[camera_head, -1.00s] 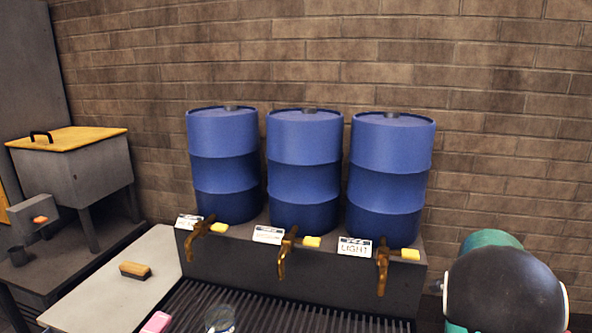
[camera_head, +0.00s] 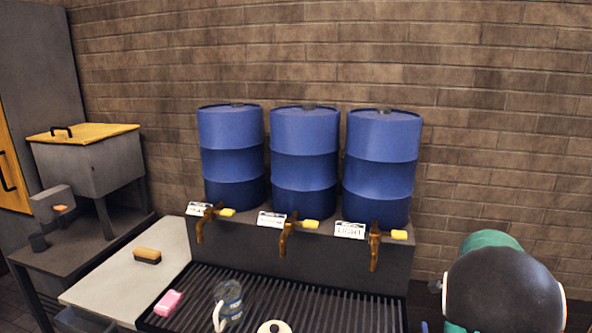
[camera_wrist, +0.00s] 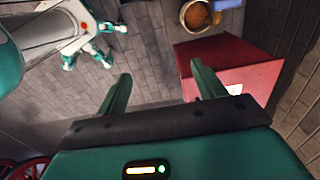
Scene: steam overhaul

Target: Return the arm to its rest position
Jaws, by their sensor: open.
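My gripper (camera_wrist: 160,92) shows in the wrist view, with its two green fingers spread apart and nothing between them. It points down over a grey tiled floor, beside a red box-like object (camera_wrist: 240,78). The fingers are not visible in the head view. There, a rounded dark and green part of my arm (camera_head: 505,290) fills the lower right corner.
Three blue drums (camera_head: 305,150) with brass taps stand on a dark ledge. Below are a slatted grate (camera_head: 285,295), a clear jug (camera_head: 228,302), a pink block (camera_head: 168,303) and a brush (camera_head: 147,256). A bucket (camera_wrist: 196,16) stands near the red object.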

